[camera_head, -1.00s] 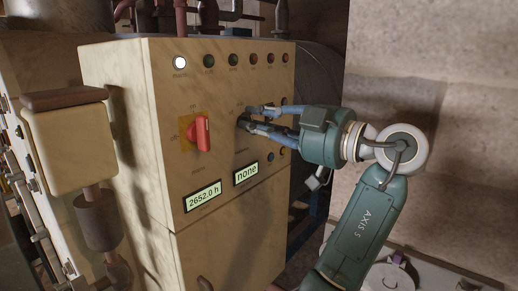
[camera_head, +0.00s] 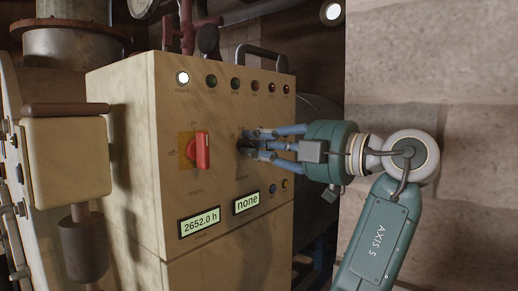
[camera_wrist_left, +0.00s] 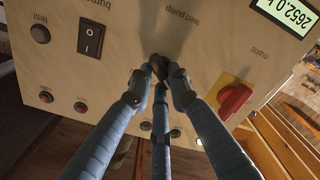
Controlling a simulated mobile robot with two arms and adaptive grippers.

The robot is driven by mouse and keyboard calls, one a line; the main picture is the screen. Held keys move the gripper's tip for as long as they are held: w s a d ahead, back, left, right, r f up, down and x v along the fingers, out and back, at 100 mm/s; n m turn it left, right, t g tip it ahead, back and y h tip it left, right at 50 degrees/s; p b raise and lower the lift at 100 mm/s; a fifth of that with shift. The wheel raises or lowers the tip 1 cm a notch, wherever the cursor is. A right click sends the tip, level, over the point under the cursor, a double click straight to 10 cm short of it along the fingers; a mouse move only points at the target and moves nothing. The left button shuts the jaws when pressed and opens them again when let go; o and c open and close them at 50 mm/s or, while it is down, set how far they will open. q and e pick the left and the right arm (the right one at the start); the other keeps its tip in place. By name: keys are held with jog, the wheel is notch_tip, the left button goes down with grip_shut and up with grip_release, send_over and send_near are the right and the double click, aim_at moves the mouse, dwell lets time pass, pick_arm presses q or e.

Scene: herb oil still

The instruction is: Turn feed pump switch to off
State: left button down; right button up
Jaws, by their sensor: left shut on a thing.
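The feed pump switch is a small dark knob (camera_wrist_left: 158,66) on the cream panel, below its "feed pump" label, which is upside down in the left wrist view. My left gripper (camera_wrist_left: 158,76) is shut on this knob, its blue fingers closing around it from both sides. In the head view the left gripper (camera_head: 246,144) reaches the panel from the right, and its fingertips hide most of the knob. The direction the knob points cannot be told. My right gripper is not in view.
The cream cabinet (camera_head: 120,150) carries a red mains switch (camera_head: 203,151), a row of lamps with one lit white (camera_head: 183,77), and two displays (camera_head: 246,202). A black burner rocker (camera_wrist_left: 90,38) is beside the feed pump knob. A pale brick wall (camera_head: 450,80) stands at right.

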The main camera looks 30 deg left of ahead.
pick_arm(q)
jog(key=shift+a+r, duration=0.1)
jog(key=c, duration=1.8)
grip_release()
jog(key=shift+o, duration=0.9)
jog(key=shift+a, duration=0.15)
jog(key=d, duration=0.7)
jog(key=shift+s+d, duration=0.3)
